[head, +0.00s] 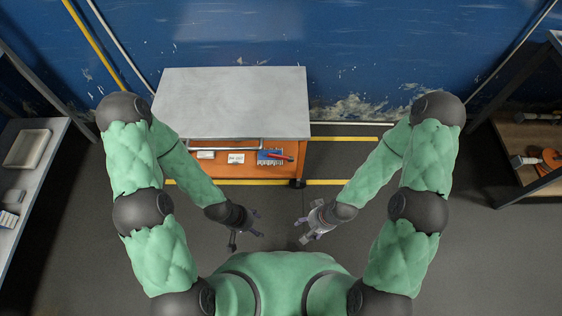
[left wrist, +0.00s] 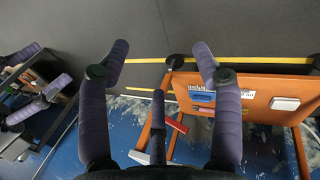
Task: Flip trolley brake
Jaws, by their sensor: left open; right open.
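The trolley (head: 238,95) has a grey top and an orange lower shelf, and stands against the blue wall. A dark caster (head: 297,183) shows at its front right corner; a round dark caster also shows in the left wrist view (left wrist: 176,62). I cannot make out a brake lever. My left gripper (head: 250,228) is open and empty, in front of the trolley and apart from it. Its purple fingers (left wrist: 160,62) spread across the left wrist view. My right gripper (head: 303,228) is open and empty to its right, also apart from the trolley.
The orange shelf (head: 225,170) carries small boxes and a blue item with a red part (head: 275,155). A side bench (head: 30,170) with a tray stands at left, a dark rack (head: 530,150) at right. Yellow floor lines run by the trolley. The grey floor before it is clear.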

